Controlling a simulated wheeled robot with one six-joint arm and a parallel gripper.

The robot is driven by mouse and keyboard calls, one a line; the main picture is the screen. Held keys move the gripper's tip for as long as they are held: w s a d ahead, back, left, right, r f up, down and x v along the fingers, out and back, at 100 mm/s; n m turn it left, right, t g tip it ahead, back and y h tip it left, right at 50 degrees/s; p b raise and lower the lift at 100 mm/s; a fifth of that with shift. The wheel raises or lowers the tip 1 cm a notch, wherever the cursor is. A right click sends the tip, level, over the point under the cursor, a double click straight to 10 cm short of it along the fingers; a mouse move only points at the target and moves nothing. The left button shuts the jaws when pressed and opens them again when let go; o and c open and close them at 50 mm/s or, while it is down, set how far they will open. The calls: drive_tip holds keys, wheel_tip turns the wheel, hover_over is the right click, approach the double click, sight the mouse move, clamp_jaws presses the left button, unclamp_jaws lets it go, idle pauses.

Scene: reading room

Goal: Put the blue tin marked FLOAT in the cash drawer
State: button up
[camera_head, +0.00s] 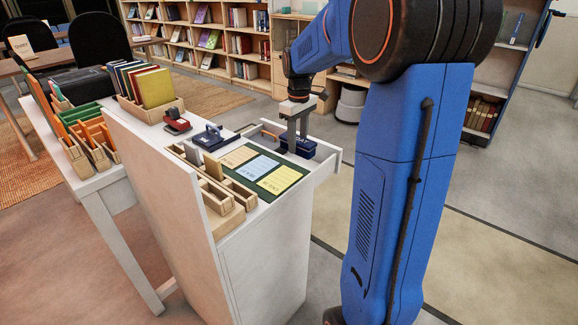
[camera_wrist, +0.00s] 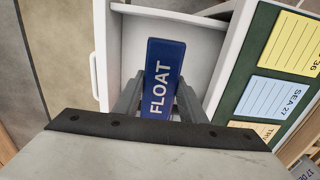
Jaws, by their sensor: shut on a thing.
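The blue tin (camera_head: 298,147) is in my gripper (camera_head: 296,134), at the right end of the white desk. In the wrist view its lid (camera_wrist: 163,62) faces the camera and reads FLOAT in white. Both grey fingers of my gripper (camera_wrist: 160,103) press on the tin's long sides. The white cash drawer (camera_head: 328,162) is pulled open, and its bare floor (camera_wrist: 205,45) shows around the tin in the wrist view. The tin is over or inside the drawer; I cannot tell whether it touches the floor. My gripper hides part of the tin.
A green mat (camera_head: 289,174) with three date cards lies beside the drawer. A dark blue desk tool (camera_head: 210,138), a red one (camera_head: 177,123) and wooden trays (camera_head: 218,198) stand farther left. A tall white panel (camera_head: 150,165) edges the desk. Bookcases (camera_head: 215,35) stand behind.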

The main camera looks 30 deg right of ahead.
drive_tip(key=shift+f, duration=3.8)
drive_tip(key=o, duration=1.3)
drive_tip(key=shift+f, duration=0.15)
